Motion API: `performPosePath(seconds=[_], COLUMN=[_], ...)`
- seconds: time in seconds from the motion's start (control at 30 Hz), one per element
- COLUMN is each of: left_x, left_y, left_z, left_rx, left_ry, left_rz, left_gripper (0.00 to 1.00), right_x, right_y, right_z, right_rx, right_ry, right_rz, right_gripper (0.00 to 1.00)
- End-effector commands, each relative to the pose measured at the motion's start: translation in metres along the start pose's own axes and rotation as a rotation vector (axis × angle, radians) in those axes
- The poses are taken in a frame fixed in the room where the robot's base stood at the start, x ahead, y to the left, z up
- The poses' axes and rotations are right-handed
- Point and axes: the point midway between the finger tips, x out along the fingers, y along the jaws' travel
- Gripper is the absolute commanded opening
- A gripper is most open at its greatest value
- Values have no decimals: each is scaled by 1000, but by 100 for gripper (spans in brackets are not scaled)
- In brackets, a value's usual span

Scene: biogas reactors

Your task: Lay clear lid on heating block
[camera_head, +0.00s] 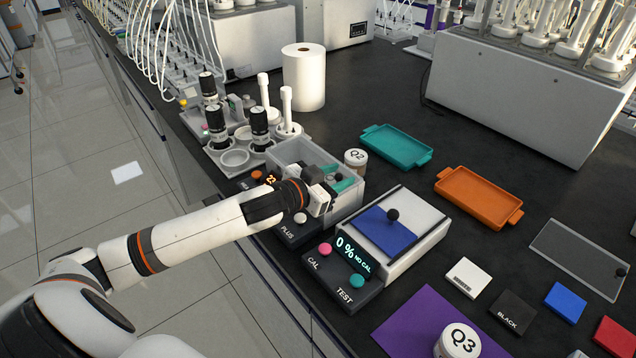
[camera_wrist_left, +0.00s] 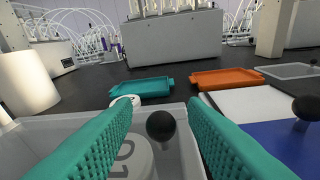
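The heating block (camera_head: 290,152) is a pale open-looking box behind a dark PLUS panel with orange digits. Its rim also shows in the left wrist view (camera_wrist_left: 60,128). My left gripper (camera_head: 335,176) is over its right part. In the left wrist view the teal fingers (camera_wrist_left: 160,118) are apart, with a black ball knob (camera_wrist_left: 161,126) between them and visible gaps. A round white top with a partly hidden mark sits below the knob. I cannot tell whether a clear pane lies under this knob. A clear plate (camera_head: 580,258) with a black knob lies on the counter at right.
A device with a blue knobbed cover (camera_head: 385,230) stands right of the block. A teal tray (camera_head: 397,147), an orange tray (camera_head: 478,196) and the Q2 jar (camera_head: 355,158) stand behind. Black-capped bottles (camera_head: 260,125) stand left. Colour tiles and the Q3 jar (camera_head: 458,342) are in front.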

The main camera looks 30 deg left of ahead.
Motion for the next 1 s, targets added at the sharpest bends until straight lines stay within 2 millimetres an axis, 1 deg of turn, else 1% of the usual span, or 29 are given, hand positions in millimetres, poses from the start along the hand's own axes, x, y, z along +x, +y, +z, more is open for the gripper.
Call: performPosePath(seconds=[0.07,0.3,0.6,0.8,1.0], left_x=[-11,-51,-90,-106,-112], left_y=[0,-1,-1,0,0], left_z=[-3,-3,-1,-1,0], left_rx=[2,3,0,0,2], left_ry=[3,5,3,2,0], left_rz=[-1,-3,-2,-1,-1], left_gripper=[39,39,39,39,39], right_x=[3,8,10,9,9], right_y=[0,0,1,3,4], right_z=[0,-1,0,1,1], right_rx=[0,0,0,0,0], right_ry=[0,0,-1,-2,-3], right_rz=[0,0,1,4,5], right_gripper=[64,64,64,64,64])
